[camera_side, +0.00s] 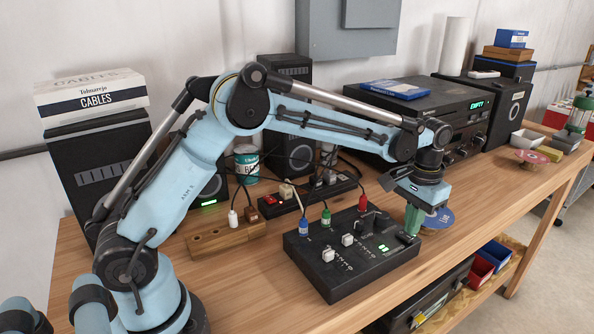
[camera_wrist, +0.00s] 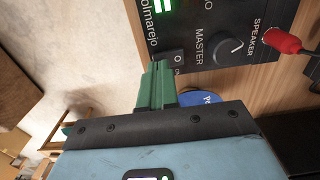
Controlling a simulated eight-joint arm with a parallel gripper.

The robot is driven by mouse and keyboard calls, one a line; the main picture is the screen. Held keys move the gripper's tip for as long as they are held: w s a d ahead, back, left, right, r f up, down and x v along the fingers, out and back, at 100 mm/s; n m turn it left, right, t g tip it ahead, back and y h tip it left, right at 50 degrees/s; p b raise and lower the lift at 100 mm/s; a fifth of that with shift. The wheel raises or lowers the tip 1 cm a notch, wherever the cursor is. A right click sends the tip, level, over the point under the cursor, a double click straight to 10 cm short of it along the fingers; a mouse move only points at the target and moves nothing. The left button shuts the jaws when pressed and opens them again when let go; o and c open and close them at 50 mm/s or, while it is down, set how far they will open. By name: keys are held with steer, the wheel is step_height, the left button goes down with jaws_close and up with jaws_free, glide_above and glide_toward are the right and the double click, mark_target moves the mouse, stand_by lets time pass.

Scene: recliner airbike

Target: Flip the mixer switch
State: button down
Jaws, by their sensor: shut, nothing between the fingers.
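The black mixer (camera_side: 345,268) sits on the wooden workbench, with white sliders, a green display and coloured plugs in its back edge. Its power switch (camera_wrist: 178,58), marked O and ON, shows in the wrist view beside the MASTER knob (camera_wrist: 229,49). My gripper (camera_side: 411,228) has its green fingers pointing down at the mixer's right end. In the wrist view the closed fingertips (camera_wrist: 163,70) are right at the switch and hide part of it. I cannot tell whether they touch it or which way it is set.
A red plug (camera_wrist: 283,41) and its cable rise near the MASTER knob. A blue disc (camera_side: 438,218) lies on the bench behind my gripper. A power strip (camera_side: 305,195) and a wooden block (camera_side: 226,238) stand behind and left of the mixer. A black amplifier (camera_side: 440,105) stands at the back.

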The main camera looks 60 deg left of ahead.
mark_target(408, 237)
steer(key=shift+f, duration=0.75)
stand_by(0.4)
steer(key=shift+r, duration=3.5)
steer(key=s+a+r+t, duration=0.35)
steer(key=s+r, duration=0.25)
steer(key=s, duration=0.4)
steer(key=s+a+f+t, duration=0.1)
steer(key=s+f+t, duration=0.1)
steer(key=s, duration=0.3)
steer(key=s+a+f+t, duration=0.1)
steer(key=s+a+f, duration=0.1)
steer(key=s, duration=0.4)
steer(key=shift+s+a+f+t, duration=0.15)
steer(key=shift+a+f+t, duration=0.2)
steer(key=shift+f, duration=0.1)
